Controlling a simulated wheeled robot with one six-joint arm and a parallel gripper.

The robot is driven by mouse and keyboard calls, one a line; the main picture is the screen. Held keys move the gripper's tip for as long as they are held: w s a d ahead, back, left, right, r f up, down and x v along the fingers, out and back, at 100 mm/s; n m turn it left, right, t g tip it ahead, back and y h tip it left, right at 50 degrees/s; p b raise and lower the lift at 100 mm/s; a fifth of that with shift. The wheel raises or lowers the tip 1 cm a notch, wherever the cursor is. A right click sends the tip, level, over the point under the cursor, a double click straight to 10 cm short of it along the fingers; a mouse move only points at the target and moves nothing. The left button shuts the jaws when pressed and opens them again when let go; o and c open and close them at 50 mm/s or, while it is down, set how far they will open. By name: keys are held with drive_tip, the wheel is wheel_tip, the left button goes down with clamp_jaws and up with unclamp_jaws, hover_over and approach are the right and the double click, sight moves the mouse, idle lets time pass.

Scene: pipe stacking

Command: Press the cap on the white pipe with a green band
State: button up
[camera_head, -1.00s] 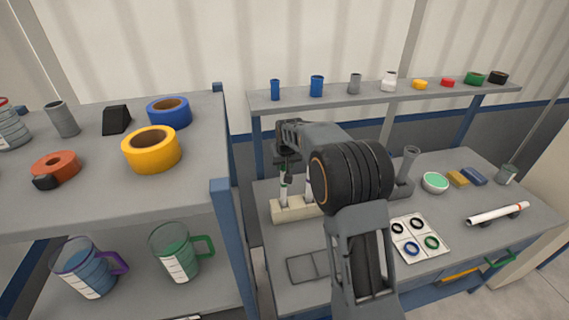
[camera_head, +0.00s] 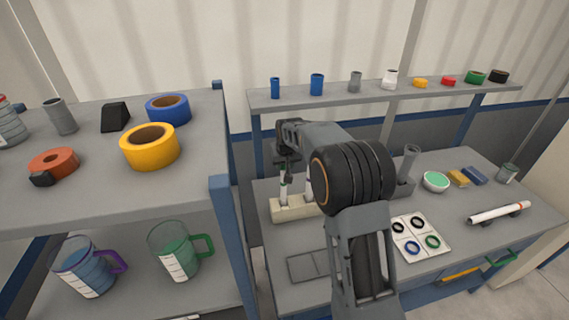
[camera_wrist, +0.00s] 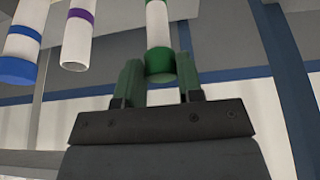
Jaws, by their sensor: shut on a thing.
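The white pipe with a green band (camera_wrist: 157,22) shows in the wrist view, with a green cap (camera_wrist: 160,64) at its end. My gripper (camera_wrist: 160,72) has one green-padded finger on each side of the cap and is shut on it. The cap is in line with the pipe and meets it; I cannot tell how deeply it is seated. In the head view my gripper (camera_head: 287,168) is over the cream rack (camera_head: 290,209), where white pipes stand upright. My arm hides part of the rack.
Beside it in the wrist view are a purple-banded pipe with an open end (camera_wrist: 77,45) and a blue-banded pipe with a blue end (camera_wrist: 20,65). A card with rings (camera_head: 420,238) and a lying white pipe (camera_head: 497,212) are to the right.

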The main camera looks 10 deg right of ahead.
drive_tip(key=shift+f, duration=0.35)
idle(0.3)
drive_tip(key=shift+f+b, duration=0.3)
drive_tip(key=shift+b, duration=0.2)
drive_tip(key=o, duration=1.4)
drive_tip(key=shift+o, duration=0.2)
drive_tip(key=shift+r, duration=0.2)
drive_tip(key=shift+r+p, duration=2.3)
drive_tip(key=shift+r, duration=1.1)
clamp_jaws()
